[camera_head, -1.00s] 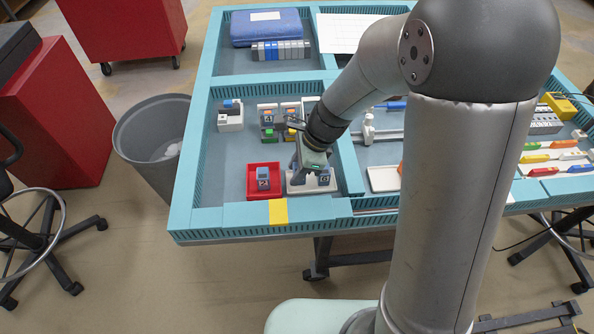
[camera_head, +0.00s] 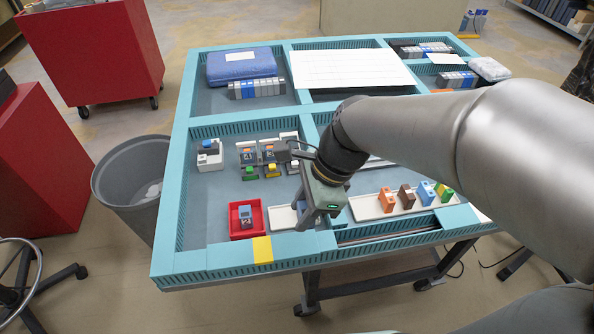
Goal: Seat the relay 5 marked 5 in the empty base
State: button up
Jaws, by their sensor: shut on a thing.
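My gripper (camera_head: 304,214) points down over the white tray (camera_head: 282,218) at the near edge of the table. It is shut on a small block, taken to be relay 5; the block is mostly hidden by the gripper, and its mark cannot be read. Bases with numbered grey relays (camera_head: 248,157) stand in a row behind, with green and yellow parts in front. A whitish base (camera_head: 290,140) at the right end of this row is partly hidden by my wrist, so I cannot tell whether it is empty.
A red tray (camera_head: 233,226) holds a grey-blue relay marked 2 (camera_head: 246,215). A white-and-blue unit (camera_head: 208,157) stands back left. A white tray (camera_head: 372,212) with coloured blocks lies to the right. Teal walls divide the table.

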jog(key=w+a+r+p, duration=0.15)
jog(key=w+p, duration=0.25)
jog(key=w, duration=1.2)
jog(key=w+f+p, duration=0.1)
jog(key=w+f, duration=0.2)
jog(key=w, duration=0.4)
jog(key=w+f+p, duration=0.2)
jog(key=w+f, duration=0.2)
jog(key=w, duration=0.4)
notch_tip(320, 180, down, 5)
jog(key=b, duration=0.4)
jog(key=shift+r, duration=0.1)
jog(key=shift+s+f+b, duration=0.1)
jog(key=shift+f+b, duration=0.25)
jog(key=shift+f, duration=0.75)
